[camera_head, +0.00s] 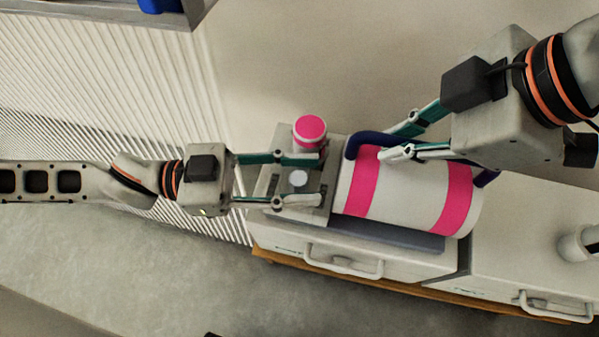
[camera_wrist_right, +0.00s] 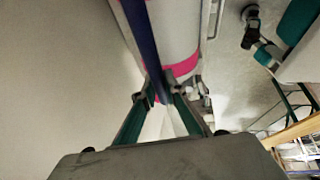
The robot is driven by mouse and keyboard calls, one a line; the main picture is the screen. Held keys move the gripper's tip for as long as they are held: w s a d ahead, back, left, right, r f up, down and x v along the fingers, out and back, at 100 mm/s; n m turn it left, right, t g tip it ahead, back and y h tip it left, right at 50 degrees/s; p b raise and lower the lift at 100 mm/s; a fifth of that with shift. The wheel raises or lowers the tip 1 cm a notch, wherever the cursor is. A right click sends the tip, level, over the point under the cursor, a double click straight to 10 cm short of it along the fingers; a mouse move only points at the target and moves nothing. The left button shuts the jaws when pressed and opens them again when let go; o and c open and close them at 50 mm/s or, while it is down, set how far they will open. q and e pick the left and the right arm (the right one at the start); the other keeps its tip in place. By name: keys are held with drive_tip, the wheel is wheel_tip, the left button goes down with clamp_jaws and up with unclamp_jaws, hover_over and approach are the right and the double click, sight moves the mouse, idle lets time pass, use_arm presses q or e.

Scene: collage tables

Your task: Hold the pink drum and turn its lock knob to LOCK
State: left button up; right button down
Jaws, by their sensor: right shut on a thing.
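The pink drum (camera_head: 405,195), a white cylinder with two pink bands, lies on its side on the cabinet. A dark blue handle bar (camera_head: 373,138) runs along it and shows in the right wrist view (camera_wrist_right: 142,38). My right gripper (camera_head: 393,144) is shut on this bar; its fingertips (camera_wrist_right: 166,84) meet around it. My left gripper (camera_head: 319,179) is open at the drum's left end. Its fingers lie on either side of a pale round disc (camera_head: 298,178) on a grey fixture. I cannot tell whether the disc is the lock knob; no LOCK mark is readable.
A small white cylinder with a pink top (camera_head: 310,130) stands just behind my left gripper's upper finger. White drawers with a handle (camera_head: 343,262) are below the drum. The cabinet top to the right (camera_head: 525,225) is mostly clear.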

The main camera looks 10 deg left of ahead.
use_arm(q)
clamp_jaws()
drive_tip(key=shift+w+r+m+g, duration=0.1)
drive_tip(key=shift+m+g, duration=0.2)
drive_tip(key=shift+g, duration=0.1)
drive_tip(key=shift+m+g, duration=0.3)
drive_tip(key=shift+g, duration=0.3)
drive_tip(key=shift+o, duration=1.2)
unclamp_jaws()
drive_tip(key=s+a, duration=0.2)
drive_tip(key=a, duration=1)
